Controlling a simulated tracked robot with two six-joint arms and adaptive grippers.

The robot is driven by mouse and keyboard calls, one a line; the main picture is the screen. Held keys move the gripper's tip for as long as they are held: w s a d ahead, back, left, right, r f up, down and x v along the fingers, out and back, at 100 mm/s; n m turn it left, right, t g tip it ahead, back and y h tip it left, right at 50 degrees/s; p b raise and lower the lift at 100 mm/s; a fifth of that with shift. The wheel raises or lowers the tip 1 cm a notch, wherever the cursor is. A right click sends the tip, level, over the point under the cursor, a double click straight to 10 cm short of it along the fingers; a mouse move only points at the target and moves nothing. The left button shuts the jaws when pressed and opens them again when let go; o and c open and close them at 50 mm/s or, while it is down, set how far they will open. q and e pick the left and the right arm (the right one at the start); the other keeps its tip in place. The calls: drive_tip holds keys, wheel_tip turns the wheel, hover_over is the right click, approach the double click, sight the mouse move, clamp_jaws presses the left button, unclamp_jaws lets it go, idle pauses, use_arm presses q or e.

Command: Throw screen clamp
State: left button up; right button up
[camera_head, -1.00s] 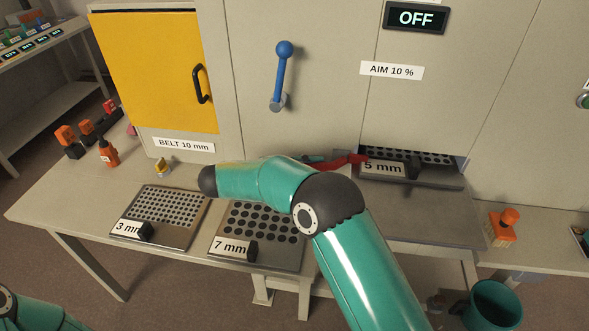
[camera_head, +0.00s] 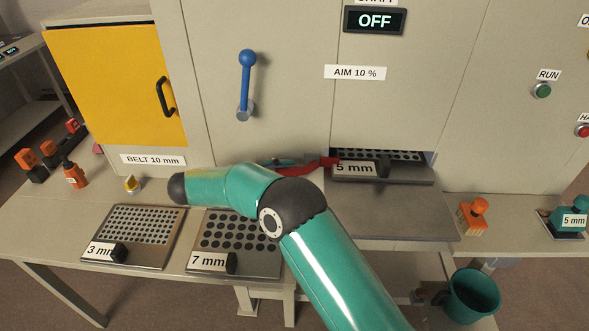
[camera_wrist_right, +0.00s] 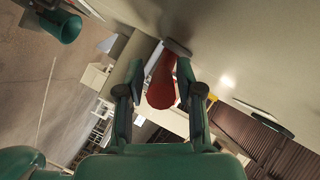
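The screen clamp shows as a red lever handle (camera_head: 318,165) at the left of the 5 mm screen's slot on the machine front. Its left end passes behind my right arm. My right gripper (camera_head: 276,162) is mostly hidden behind that arm. In the right wrist view the red handle (camera_wrist_right: 162,85) lies between the fingers of my right gripper (camera_wrist_right: 160,68), which stand apart with a gap on the left side. The 5 mm screen (camera_head: 400,156) sits in the slot. My left gripper is not in view.
The 3 mm screen (camera_head: 150,225) and the 7 mm screen (camera_head: 245,232) lie on the table. A blue lever (camera_head: 246,80) stands upright on the machine. The display (camera_head: 374,20) reads OFF.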

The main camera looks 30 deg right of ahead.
sight(283, 169)
drive_tip(key=shift+r, duration=0.1)
wheel_tip(283, 169, up, 9)
drive_tip(key=shift+s+a+f, duration=0.1)
drive_tip(key=shift+f, duration=0.05)
drive_tip(key=shift+w+r, duration=0.2)
drive_tip(key=shift+r, duration=0.3)
drive_tip(key=shift+s, duration=0.1)
